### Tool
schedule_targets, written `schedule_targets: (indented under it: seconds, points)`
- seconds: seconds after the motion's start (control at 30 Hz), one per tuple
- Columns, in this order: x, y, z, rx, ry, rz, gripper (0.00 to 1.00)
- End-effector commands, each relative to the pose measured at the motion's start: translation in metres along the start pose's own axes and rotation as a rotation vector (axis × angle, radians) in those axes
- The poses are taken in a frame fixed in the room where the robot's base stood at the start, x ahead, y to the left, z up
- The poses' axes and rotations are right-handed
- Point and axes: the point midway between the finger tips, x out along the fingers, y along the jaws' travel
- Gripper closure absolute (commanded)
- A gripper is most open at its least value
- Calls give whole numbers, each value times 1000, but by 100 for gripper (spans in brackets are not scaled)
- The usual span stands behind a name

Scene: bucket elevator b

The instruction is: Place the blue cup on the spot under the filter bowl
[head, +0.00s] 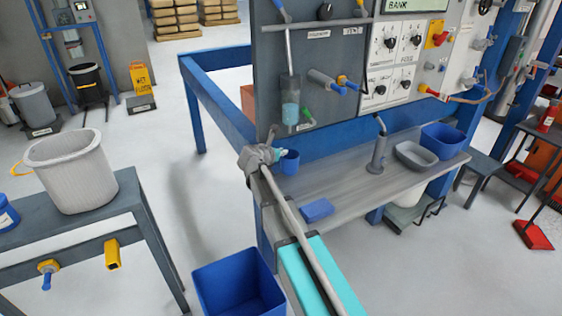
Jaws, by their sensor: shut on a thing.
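The blue cup (291,163) is small and upright at the left end of the grey shelf, below the filter bowl. The filter bowl (290,103) is a clear cylinder with light blue liquid, mounted on the dark panel. My gripper (280,156) comes from the left and is shut on the cup's left side. The arm partly hides the shelf's left end, and I cannot see a marked spot under the bowl. I cannot tell whether the cup's base touches the shelf.
The grey shelf (345,185) carries a blue block (317,210), a grey upright fitting (379,150), a grey tray (415,154) and a blue bin (443,140). Valves (326,79) stick out from the panel right of the bowl. A large blue bin (236,287) stands on the floor.

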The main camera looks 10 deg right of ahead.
Motion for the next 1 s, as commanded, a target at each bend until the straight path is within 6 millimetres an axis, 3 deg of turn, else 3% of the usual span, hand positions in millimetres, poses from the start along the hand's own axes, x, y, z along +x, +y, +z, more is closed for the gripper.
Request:
schedule_targets:
  seconds: [0.27,0.7,1.0]
  points:
    - [5,3,-4,0,0,0,100]
    - [21,5,-33,0,0,-1,100]
    - [21,5,-34,0,0,-1,100]
